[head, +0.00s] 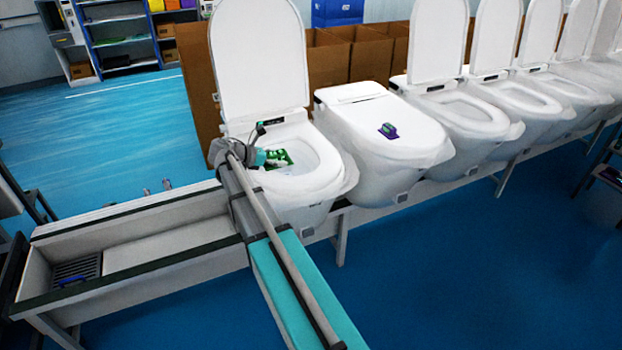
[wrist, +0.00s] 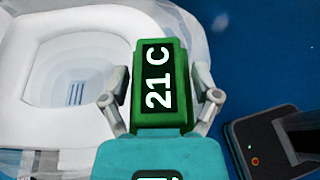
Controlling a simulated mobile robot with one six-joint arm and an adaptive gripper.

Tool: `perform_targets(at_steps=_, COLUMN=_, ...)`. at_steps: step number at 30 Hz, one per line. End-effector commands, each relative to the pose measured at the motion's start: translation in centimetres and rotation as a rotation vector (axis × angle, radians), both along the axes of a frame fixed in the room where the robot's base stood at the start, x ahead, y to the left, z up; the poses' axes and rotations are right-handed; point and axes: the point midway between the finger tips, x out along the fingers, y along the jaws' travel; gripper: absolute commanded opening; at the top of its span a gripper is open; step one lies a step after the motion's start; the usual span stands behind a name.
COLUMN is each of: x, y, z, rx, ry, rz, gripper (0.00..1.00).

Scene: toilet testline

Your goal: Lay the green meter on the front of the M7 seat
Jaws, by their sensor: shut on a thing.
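The green meter (wrist: 150,110) is between the two fingers of my gripper (wrist: 165,100) in the wrist view, its display reading "21 C". My gripper is shut on its sides. In the head view the meter (head: 280,158) and my gripper (head: 258,157) show over the nearest toilet with a raised lid. The white seat (head: 325,172) of this toilet lies below; in the wrist view the seat (wrist: 30,105) and its open bowl are to the left of the meter. Whether the meter touches the seat is unclear. No M7 label is readable.
The second toilet has a shut lid (head: 365,120) with a small purple and green device (head: 388,130) on it. Several open toilets stand in a row to the right. A long trough (head: 150,245) lies at lower left. Cardboard boxes (head: 330,60) stand behind.

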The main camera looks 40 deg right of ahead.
Motion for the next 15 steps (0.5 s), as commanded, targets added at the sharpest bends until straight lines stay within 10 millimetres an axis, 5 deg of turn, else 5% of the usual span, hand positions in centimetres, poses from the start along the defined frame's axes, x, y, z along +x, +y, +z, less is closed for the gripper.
perform_targets(at_steps=15, x=-0.4, y=-8.4, z=-4.2, rx=-0.001, ry=0.000, rz=-0.001, gripper=0.24)
